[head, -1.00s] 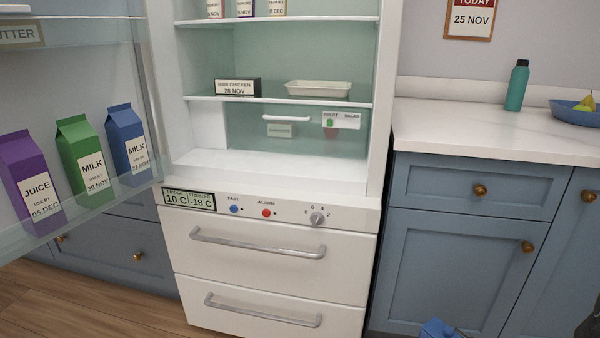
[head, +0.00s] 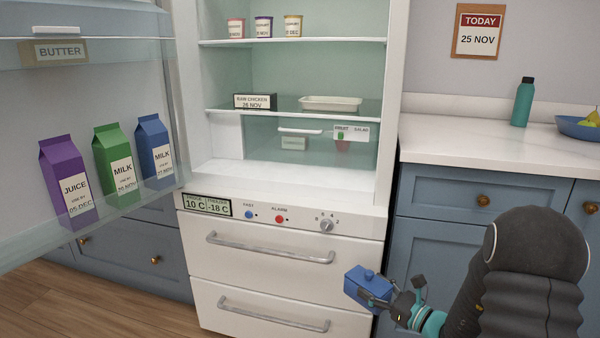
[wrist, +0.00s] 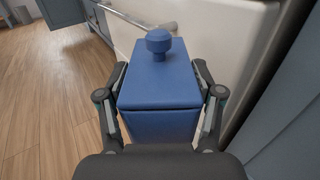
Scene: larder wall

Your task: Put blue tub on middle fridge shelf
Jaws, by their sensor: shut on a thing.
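The blue tub (head: 366,285) is a small box with a knobbed lid. My gripper (head: 392,298) is shut on it and holds it in front of the freezer drawers, well below the fridge shelves. In the wrist view the tub (wrist: 160,85) sits upright between the two fingers (wrist: 160,106), its knob pointing up. The fridge stands open. Its middle shelf (head: 285,107) is glass and carries a raw chicken box (head: 255,101) at the left and a white tray (head: 331,104) at the right. A little bare glass shows between them.
Yoghurt pots (head: 264,27) stand on the upper shelf. The fridge floor (head: 270,173) is bare at the front. The open door (head: 90,100) at the left holds juice and milk cartons. A worktop (head: 470,140) with a bottle (head: 523,102) and fruit bowl (head: 578,127) stands right.

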